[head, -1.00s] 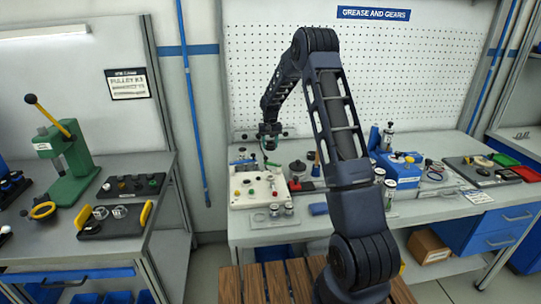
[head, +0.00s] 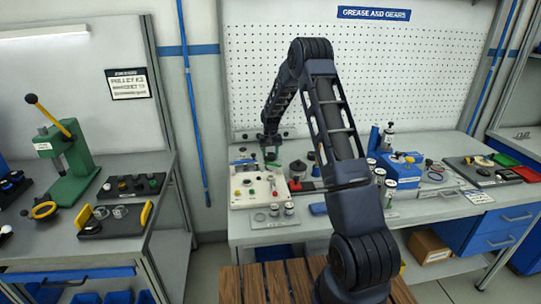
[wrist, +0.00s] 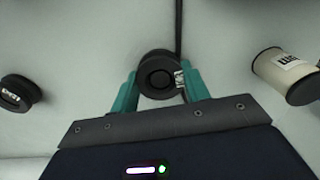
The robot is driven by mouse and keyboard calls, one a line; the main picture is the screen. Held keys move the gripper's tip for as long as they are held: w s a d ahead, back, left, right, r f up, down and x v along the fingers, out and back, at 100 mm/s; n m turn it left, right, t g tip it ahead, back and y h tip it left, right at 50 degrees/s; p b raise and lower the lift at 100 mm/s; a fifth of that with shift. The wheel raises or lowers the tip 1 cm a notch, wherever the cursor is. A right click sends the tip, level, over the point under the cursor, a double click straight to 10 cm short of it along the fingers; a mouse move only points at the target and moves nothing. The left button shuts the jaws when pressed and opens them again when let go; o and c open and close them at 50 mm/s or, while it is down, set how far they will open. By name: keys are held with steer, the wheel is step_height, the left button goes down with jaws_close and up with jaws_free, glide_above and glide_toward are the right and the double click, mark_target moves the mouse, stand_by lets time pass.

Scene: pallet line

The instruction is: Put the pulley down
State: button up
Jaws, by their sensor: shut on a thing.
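My gripper (wrist: 160,92) has teal fingers and is shut on a black pulley (wrist: 157,74) in the wrist view. The pulley is round with a dark hub, and a small white label shows at its right side. In the head view my gripper (head: 272,157) is over the back of the middle bench (head: 330,222), behind the white control box. The pulley is too small and covered to make out there. Whether it touches the bench top cannot be told.
In the wrist view a second black labelled pulley (wrist: 20,93) lies to the left and a cream labelled cylinder (wrist: 287,75) to the right. The white control box (head: 243,198) and a red-based jar (head: 297,170) stand close to my gripper. The pegboard (head: 420,75) rises behind.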

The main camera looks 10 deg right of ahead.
mark_target(270, 155)
steer(key=o, duration=1.1)
steer(key=shift+c, duration=0.2)
step_height(270, 155, up, 11)
steer(key=s+d+r+t, duration=0.1)
steer(key=s+d+r, duration=0.3)
steer(key=s+r, duration=0.8)
steer(key=s+d+r+t, duration=0.1)
steer(key=s+d+r, duration=0.2)
steer(key=s+r, duration=0.85)
steer(key=s+d+t, duration=0.1)
steer(key=s+d, duration=0.1)
steer(key=s, duration=1.2)
steer(key=s+d+f+t, duration=0.1)
steer(key=s+d, duration=0.1)
steer(key=s, duration=1.3)
steer(key=shift+s+f+t, duration=0.15)
steer(key=shift+f+t, duration=0.1)
steer(key=shift+t, duration=0.05)
